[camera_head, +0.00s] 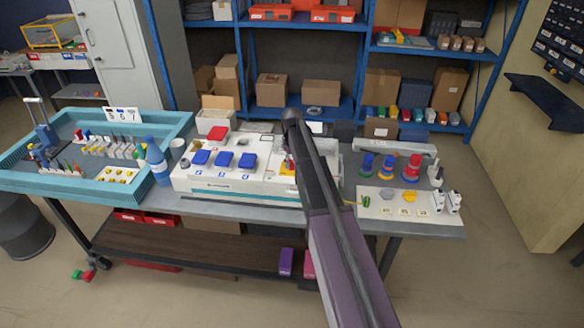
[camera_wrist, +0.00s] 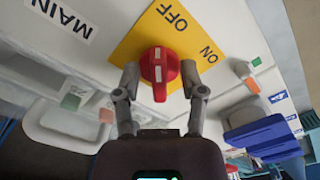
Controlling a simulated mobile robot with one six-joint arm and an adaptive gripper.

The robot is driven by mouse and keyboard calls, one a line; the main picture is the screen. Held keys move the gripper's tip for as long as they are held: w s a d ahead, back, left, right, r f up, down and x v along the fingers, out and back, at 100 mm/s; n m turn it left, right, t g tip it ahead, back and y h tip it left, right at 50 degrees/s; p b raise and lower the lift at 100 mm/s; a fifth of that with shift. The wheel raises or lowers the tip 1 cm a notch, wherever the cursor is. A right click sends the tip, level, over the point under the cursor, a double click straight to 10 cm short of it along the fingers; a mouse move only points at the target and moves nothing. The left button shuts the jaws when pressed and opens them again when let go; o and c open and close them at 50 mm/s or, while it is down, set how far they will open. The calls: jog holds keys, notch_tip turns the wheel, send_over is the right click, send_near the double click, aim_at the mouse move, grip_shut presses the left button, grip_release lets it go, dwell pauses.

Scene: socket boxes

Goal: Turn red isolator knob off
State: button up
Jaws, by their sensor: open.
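The red isolator knob (camera_wrist: 158,70) sits on a yellow plate (camera_wrist: 133,46) marked OFF and ON in the wrist view. Its raised grip bar runs roughly up and down the picture and carries white marks. OFF is printed above the knob, ON to its upper right. My gripper (camera_wrist: 160,82) is open, with one finger on each side of the knob. I cannot tell whether either finger touches it. In the head view, my arm covers much of this part of the white socket panel (camera_head: 240,190), and the knob is mostly hidden.
A MAIN label (camera_wrist: 60,17) lies left of the yellow plate, and a blue socket cover (camera_wrist: 262,137) is to the right. In the head view, a blue tray (camera_head: 80,190) stands left and a board with coloured knobs (camera_head: 405,207) right.

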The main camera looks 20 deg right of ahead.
aim_at(291, 161)
jog(key=shift+m, duration=0.4)
jog(key=m, duration=0.4)
jog(key=shift+a, duration=0.1)
jog(key=m, duration=0.4)
jog(key=shift+m, duration=0.3)
jog(key=m, duration=0.4)
jog(key=shift+a, duration=0.15)
jog(key=m, duration=0.4)
jog(key=shift+w+m, duration=0.15)
jog(key=shift+m, duration=0.25)
notch_tip(291, 161, up, 14)
jog(key=p, duration=1.4)
jog(key=s+a+f+n+b, duration=0.3)
jog(key=s+f+b, duration=0.3)
jog(key=s, duration=0.3)
jog(key=s+a+f+n+b, duration=0.3)
jog(key=s+f+n+b, duration=0.3)
jog(key=s, duration=0.4)
jog(key=s+a+f+n+b, duration=0.3)
jog(key=s+f+n+b, duration=0.1)
jog(key=s, duration=0.5)
jog(key=shift+s+a+f+n+b, duration=0.15)
jog(key=shift+s+f+n+b, duration=0.2)
jog(key=shift+f+b, duration=0.55)
jog(key=shift+w, duration=0.1)
